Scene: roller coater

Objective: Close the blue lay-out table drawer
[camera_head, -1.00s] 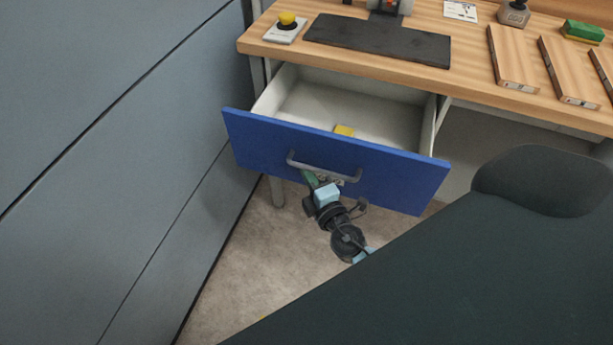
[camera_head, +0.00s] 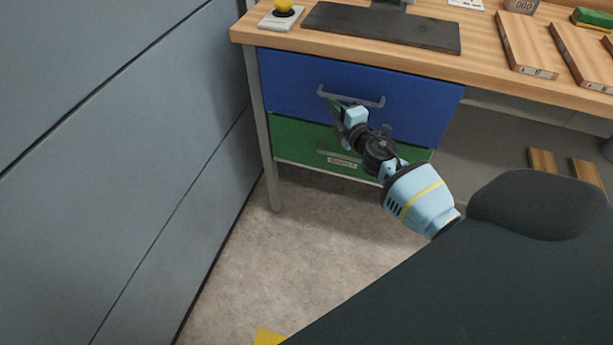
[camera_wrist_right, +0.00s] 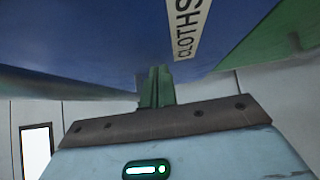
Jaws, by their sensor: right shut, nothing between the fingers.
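The blue drawer (camera_head: 420,105) is in the head view, its front flush under the wooden tabletop, with no open gap showing. Its grey bar handle (camera_head: 355,98) runs across the front. My right gripper (camera_head: 336,104) is shut and empty, its green fingers at the left part of the handle, against or very near the blue front. In the right wrist view the shut fingers (camera_wrist_right: 157,88) point at the blue front (camera_wrist_right: 100,35), which bears a white "CLOTHS" label (camera_wrist_right: 186,28). Whether the fingertips touch it is hard to tell. My left gripper is not in view.
A green drawer (camera_head: 300,139) sits just below the blue one. The table leg (camera_head: 263,140) and a grey wall panel (camera_head: 110,150) stand to the left. A dark mat (camera_head: 382,27) and wooden pieces lie on the tabletop (camera_head: 480,62).

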